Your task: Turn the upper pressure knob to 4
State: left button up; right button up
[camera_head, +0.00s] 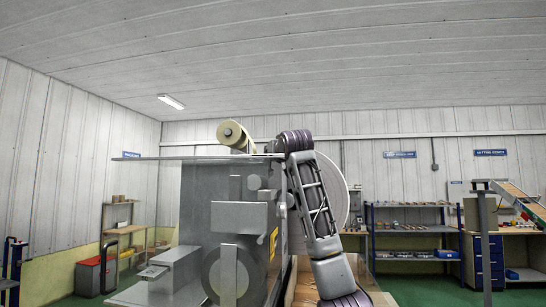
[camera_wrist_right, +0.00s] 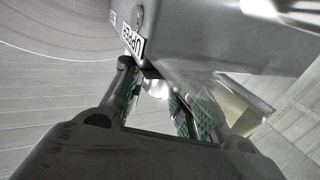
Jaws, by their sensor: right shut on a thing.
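The grey wrapping machine (camera_head: 240,215) fills the middle of the head view. In the right wrist view, its dark housing (camera_wrist_right: 215,35) carries a white label reading UPPER (camera_wrist_right: 133,40). My right gripper (camera_wrist_right: 154,90) is just below that label, its green-padded fingers on either side of a small pale part, the upper pressure knob (camera_wrist_right: 157,88). It is shut on this knob, which the fingers and housing mostly hide. The knob's number setting cannot be read. In the head view my right arm reaches up along the machine's right side, and its gripper is hidden. My left gripper is not in view.
A clear panel (camera_wrist_right: 225,95) sits close beside the right finger. A large pale disc (camera_head: 332,195) stands behind my right arm, and a cream roll (camera_head: 234,136) sits atop the machine. Shelves (camera_head: 410,230) and benches stand far back.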

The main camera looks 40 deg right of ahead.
jog(key=o, duration=1)
jog(key=shift+v, duration=6)
